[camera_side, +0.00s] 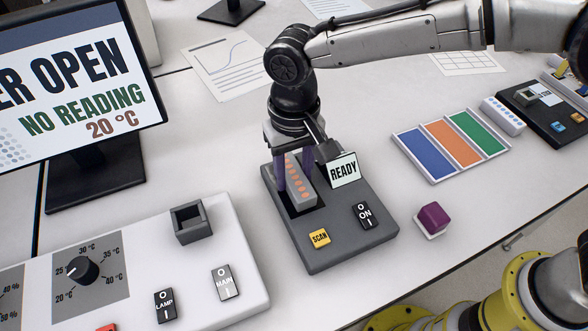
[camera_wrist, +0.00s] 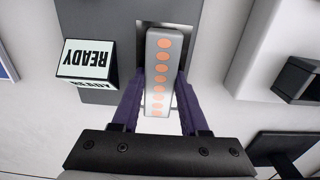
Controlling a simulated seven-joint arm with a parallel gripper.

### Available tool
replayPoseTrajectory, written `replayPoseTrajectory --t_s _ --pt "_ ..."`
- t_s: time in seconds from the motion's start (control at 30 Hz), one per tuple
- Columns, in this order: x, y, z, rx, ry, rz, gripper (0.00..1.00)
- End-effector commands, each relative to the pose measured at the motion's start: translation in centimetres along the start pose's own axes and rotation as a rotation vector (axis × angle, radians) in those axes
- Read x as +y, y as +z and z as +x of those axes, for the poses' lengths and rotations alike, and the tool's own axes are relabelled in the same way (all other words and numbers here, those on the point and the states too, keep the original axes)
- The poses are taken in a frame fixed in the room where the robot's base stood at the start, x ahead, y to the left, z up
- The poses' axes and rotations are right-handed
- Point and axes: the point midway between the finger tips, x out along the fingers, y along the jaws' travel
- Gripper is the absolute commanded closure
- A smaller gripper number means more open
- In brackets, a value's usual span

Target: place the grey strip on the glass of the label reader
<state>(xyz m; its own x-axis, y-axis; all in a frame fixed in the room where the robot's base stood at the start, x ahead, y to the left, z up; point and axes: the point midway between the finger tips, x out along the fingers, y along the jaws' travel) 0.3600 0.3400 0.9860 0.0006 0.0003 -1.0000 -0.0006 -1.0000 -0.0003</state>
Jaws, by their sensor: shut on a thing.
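The grey strip (camera_side: 299,180) has a row of orange dots along its top. It also shows in the wrist view (camera_wrist: 162,70), lengthwise between the two purple fingers. My gripper (camera_side: 293,173) is shut on the strip, over the label reader. The label reader (camera_side: 340,239) is a dark grey box with a small display reading READY (camera_side: 343,170), a yellow SCAN button (camera_side: 319,238) and an ON switch (camera_side: 364,215). The strip is at the dark recess of the reader's glass (camera_wrist: 191,43). I cannot tell whether it touches the glass.
A white instrument (camera_side: 245,284) with a dial and switches stands at the left, below a monitor (camera_side: 70,85) reading NO READING 20 °C. A tray with blue, orange and green panels (camera_side: 425,153) and a purple block (camera_side: 433,219) lie to the right.

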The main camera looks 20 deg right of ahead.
Motion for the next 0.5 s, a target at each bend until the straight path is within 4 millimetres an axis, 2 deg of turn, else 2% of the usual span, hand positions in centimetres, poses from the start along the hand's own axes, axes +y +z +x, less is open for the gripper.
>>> replayPoseTrajectory --t_s 0.07,0.1,0.23,0.27,0.5 --pt "0.02 0.02 0.24 -0.001 0.001 0.0 1.0" --pt "0.02 0.02 0.27 -0.001 0.001 0.0 0.53" --pt "0.02 0.02 0.26 -0.001 0.001 0.0 0.29" --pt "0.02 0.02 0.26 -0.001 0.001 0.0 0.26" --pt "0.01 0.02 0.23 -0.001 0.0 0.0 0.26"
